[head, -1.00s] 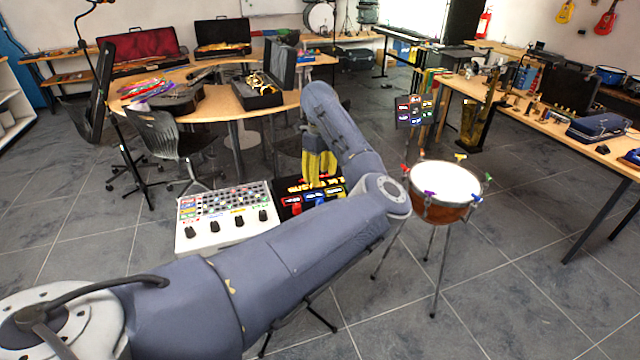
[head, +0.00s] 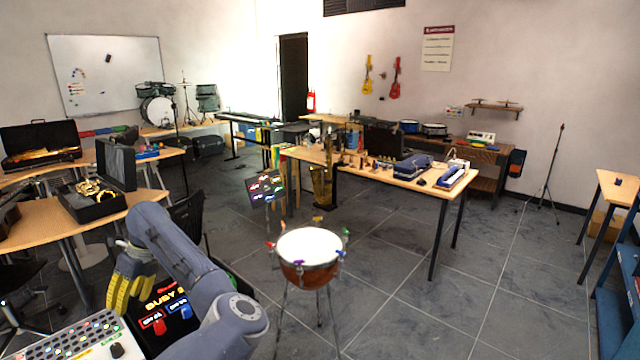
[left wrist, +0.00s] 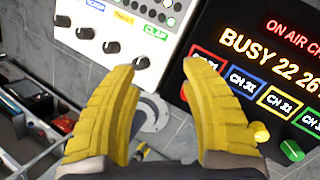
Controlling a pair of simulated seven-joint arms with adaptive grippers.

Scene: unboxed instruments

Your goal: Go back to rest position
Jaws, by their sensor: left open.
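My left gripper (head: 128,283) has yellow fingers and hangs at the lower left of the head view, over the gap by the control panels. In the left wrist view its two fingers (left wrist: 165,115) are spread apart with nothing between them. Below them lie a white panel with knobs (left wrist: 115,30) on the left and a black panel with lit signs reading BUSY (left wrist: 265,75) on the right. The white panel (head: 75,335) and the black panel (head: 165,310) also show in the head view. My right gripper is not in view.
A copper drum on a stand (head: 308,270) with coloured pegs stands right of my left arm. A small lit panel on a stand (head: 265,187) is behind it. Wooden tables (head: 400,172) with instruments stand farther back. The tiled floor at the right front is clear.

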